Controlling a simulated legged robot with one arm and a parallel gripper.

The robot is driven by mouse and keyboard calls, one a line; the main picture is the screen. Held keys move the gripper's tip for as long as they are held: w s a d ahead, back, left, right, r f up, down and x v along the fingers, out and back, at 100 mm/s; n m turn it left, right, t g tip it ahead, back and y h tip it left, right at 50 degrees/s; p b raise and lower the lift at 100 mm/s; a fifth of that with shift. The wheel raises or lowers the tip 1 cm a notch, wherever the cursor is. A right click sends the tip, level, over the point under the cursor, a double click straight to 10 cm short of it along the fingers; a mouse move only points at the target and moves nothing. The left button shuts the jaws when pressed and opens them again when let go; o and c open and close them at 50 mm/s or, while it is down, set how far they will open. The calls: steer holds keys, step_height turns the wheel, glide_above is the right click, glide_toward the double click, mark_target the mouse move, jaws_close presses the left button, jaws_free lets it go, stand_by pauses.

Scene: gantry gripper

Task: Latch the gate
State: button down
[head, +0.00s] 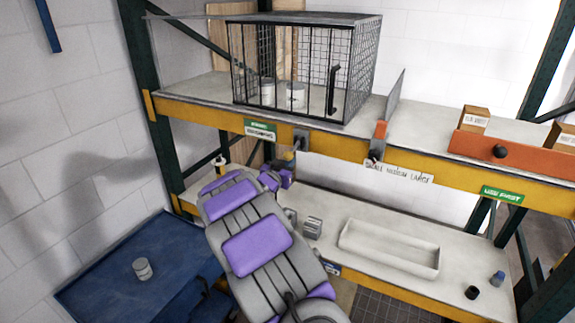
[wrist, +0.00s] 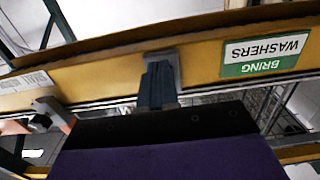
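The gate is the barred front (head: 285,75) of a wire cage on the upper shelf, with a black upright handle (head: 334,90) near its right side. It looks closed, but I cannot be sure. A grey bracket (head: 301,138) is on the yellow beam below the cage. In the wrist view the bracket (wrist: 163,56) has a dark upright piece in front of it; I cannot tell whether that is a latch part or my fingers. My purple gripper (head: 275,180) is at the beam's underside, just left of and below the bracket. Its fingertips are not clear.
An upright grey panel (head: 395,97) with an orange piece (head: 380,130) stands right of the cage. An orange-fronted bin (head: 510,155) is farther right. A white tray (head: 390,248) lies on the lower shelf. A can (head: 142,268) stands on the blue table at left.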

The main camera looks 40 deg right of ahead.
steer(key=shift+d+r+p, duration=0.1)
steer(key=shift+r+p, duration=0.85)
steer(key=shift+r, duration=0.5)
steer(key=shift+s+a+f+b, duration=0.1)
steer(key=shift+a+f+b, duration=0.25)
steer(key=shift+f, duration=0.1)
steer(key=shift+s+a+f, duration=0.35)
steer(key=shift+a+f, duration=0.05)
steer(key=shift+a, duration=0.25)
steer(key=v, duration=0.7)
steer(key=shift+w, duration=0.1)
